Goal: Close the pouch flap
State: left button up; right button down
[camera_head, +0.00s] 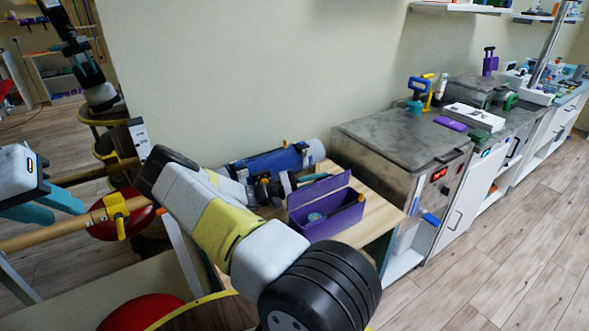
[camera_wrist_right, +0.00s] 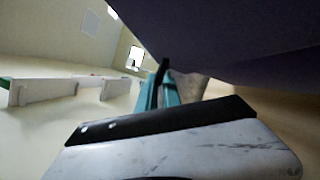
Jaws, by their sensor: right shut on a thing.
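The purple pouch (camera_head: 328,224) stands on a wooden table, its flap (camera_head: 318,190) raised at the back. Small teal and dark things show inside it. My right arm crosses the front of the head view, and its gripper is hard to make out there. In the right wrist view my right gripper (camera_wrist_right: 163,84) has its teal fingers close together on a thin dark edge, which looks like the flap's. A large purple surface (camera_wrist_right: 250,60) fills the upper right. My left gripper (camera_head: 38,205), white with teal fingers, is at the left edge, away from the pouch. Its fingers are apart.
A blue roll with straps (camera_head: 275,163) lies behind the pouch on the wooden table (camera_head: 385,202). A grey-topped cabinet (camera_head: 400,135) stands close on the right. Floor at the right is clear.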

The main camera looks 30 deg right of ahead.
aim_at(323, 181)
jog(key=s+m+y, duration=0.1)
jog(key=m, duration=0.2)
jog(key=s+r+m+y, duration=0.1)
jog(key=m, duration=0.1)
jog(key=s+m+y, duration=0.1)
jog(key=s+m, duration=0.1)
jog(key=m, duration=0.1)
jog(key=shift+d+r+m, duration=0.15)
jog(key=shift+r+m, duration=0.15)
jog(key=s+m+t+y, duration=0.1)
jog(key=m, duration=0.1)
jog(key=s+m+t, duration=0.1)
jog(key=m, duration=0.1)
jog(key=shift+s+d+f+y, duration=0.1)
jog(key=shift+s+f+y, duration=0.2)
jog(key=shift+y, duration=0.1)
jog(key=shift+s+d+f+m+t+y, duration=0.15)
jog(key=shift+s+f+m+t, duration=0.2)
jog(key=shift+m, duration=0.2)
jog(key=shift+s+a+f+m+t+y, duration=0.15)
jog(key=shift+s+m+t, duration=0.1)
jog(key=shift+m+t, duration=0.25)
jog(key=shift+d, duration=0.1)
jog(key=c, duration=1.8)
grip_release()
